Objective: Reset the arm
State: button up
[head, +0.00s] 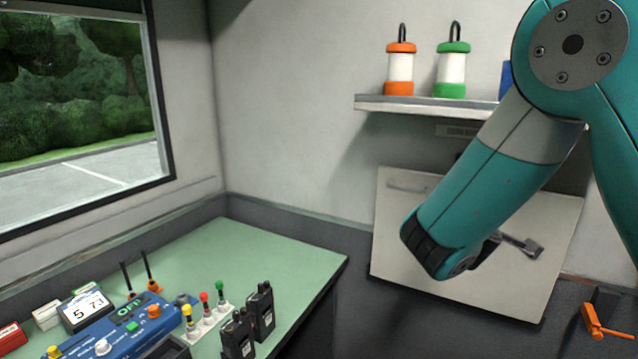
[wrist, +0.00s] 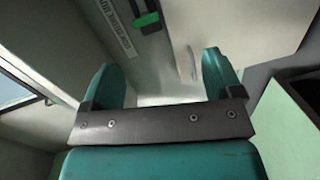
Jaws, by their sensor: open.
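My arm (head: 480,195) is teal and grey. It comes in from the upper right in the head view and slants down to the left, in front of a pale wall panel. My gripper (wrist: 162,78) shows in the wrist view as two teal fingers spread apart on a dark crossbar. The space between the fingers is empty.
The pale panel (head: 405,255) is behind my arm. A shelf (head: 425,105) holds an orange lantern (head: 400,67) and a green lantern (head: 452,68). The green desk (head: 265,255) carries a blue console (head: 110,335) and two radios (head: 262,310). An orange-handled tool (head: 592,322) is at lower right.

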jog(key=s+a+f+m+g+y, duration=0.55)
jog(key=s+a+g+y, duration=0.2)
jog(key=s, duration=0.45)
jog(key=s+a+r+n+g+y, duration=0.1)
jog(key=s+a+r+g+y, duration=0.1)
jog(key=s+a, duration=0.4)
jog(key=s+a+r+n+g+y, duration=0.2)
jog(key=s+a, duration=0.4)
jog(key=s, duration=0.6)
jog(key=g+y, duration=0.1)
jog(key=y, duration=0.1)
jog(key=shift+s+a+g+y, duration=0.2)
jog(key=shift+s+g+y, duration=0.05)
jog(key=shift+g+y, duration=0.1)
